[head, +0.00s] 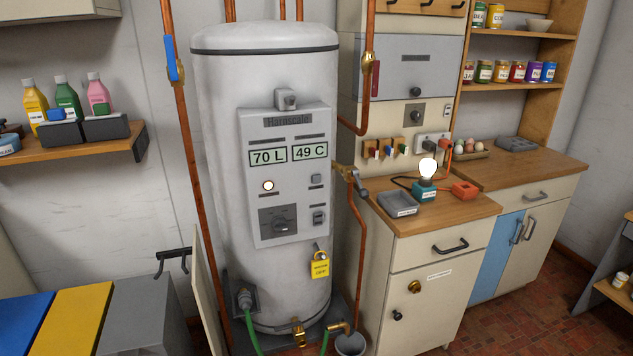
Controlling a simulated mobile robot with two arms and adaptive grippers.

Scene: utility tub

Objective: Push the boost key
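A tall white water tank (225,120) stands in the middle of the head view. Its light grey control panel (254,217) has two green displays (288,154) reading 70 L and 49 C. Below them are a round lit lamp or button (268,185) at the left and a small square grey key (316,180) at the right. Lower down are a rotary dial (280,223) and a switch-like part (318,217). The labels are too small to read, so I cannot tell which is the boost key. Neither of my grippers is in view.
A brass valve with a lever (352,178) and copper pipes (187,170) flank the tank. A padlock with a yellow tag (320,268) hangs below the panel. At the right, a wooden counter (452,212) holds a lit bulb (428,168) and a grey tray (398,203).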

